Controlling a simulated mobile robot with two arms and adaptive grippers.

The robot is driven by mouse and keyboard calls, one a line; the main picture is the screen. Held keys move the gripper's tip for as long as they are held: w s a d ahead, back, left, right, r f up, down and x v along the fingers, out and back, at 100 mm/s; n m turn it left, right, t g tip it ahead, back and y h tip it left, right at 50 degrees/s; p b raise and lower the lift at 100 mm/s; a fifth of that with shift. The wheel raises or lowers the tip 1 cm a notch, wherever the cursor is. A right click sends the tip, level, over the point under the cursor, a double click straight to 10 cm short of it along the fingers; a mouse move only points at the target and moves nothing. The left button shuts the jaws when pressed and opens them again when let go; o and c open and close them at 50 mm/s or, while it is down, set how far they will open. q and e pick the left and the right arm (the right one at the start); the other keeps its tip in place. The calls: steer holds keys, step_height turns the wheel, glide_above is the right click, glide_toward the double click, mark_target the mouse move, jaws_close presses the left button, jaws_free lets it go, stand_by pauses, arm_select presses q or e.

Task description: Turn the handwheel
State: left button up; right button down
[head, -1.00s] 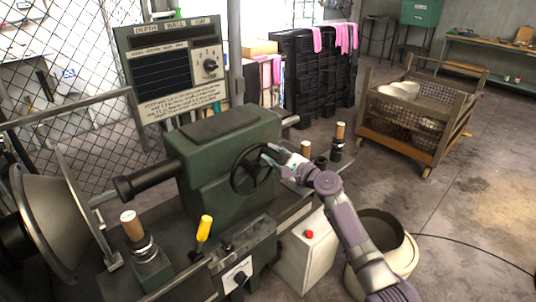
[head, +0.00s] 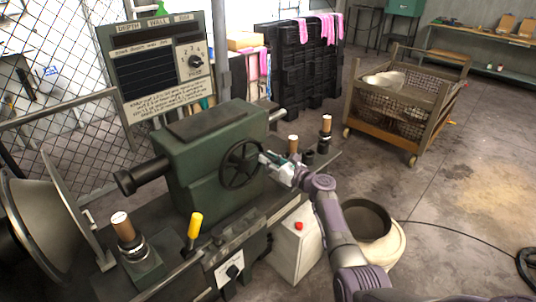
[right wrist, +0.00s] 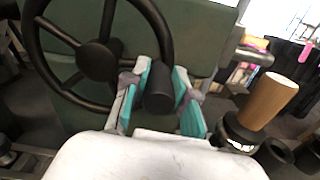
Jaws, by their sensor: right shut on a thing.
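The handwheel (head: 232,177) is a black spoked wheel on the front of a green machine housing. In the right wrist view the handwheel (right wrist: 101,59) fills the upper left, with its dark handle knob (right wrist: 160,90) sticking out toward the camera. My right gripper (head: 266,160) is at the right side of the wheel. Its teal-padded fingers (right wrist: 162,92) sit on either side of the knob and are shut on it. The contact faces are partly hidden. My left gripper is not in view.
A yellow-handled lever (head: 195,225) and wood-topped posts (head: 122,226) stand on the machine front. A mesh cart (head: 405,105) stands behind on open floor.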

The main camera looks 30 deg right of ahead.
steer(key=shift+f+m, duration=1.25)
steer(key=shift+m, duration=0.35)
steer(key=shift+s+a, duration=0.1)
steer(key=c, duration=0.9)
jaws_free()
steer(key=v, duration=1.2)
steer(key=shift+r, duration=0.1)
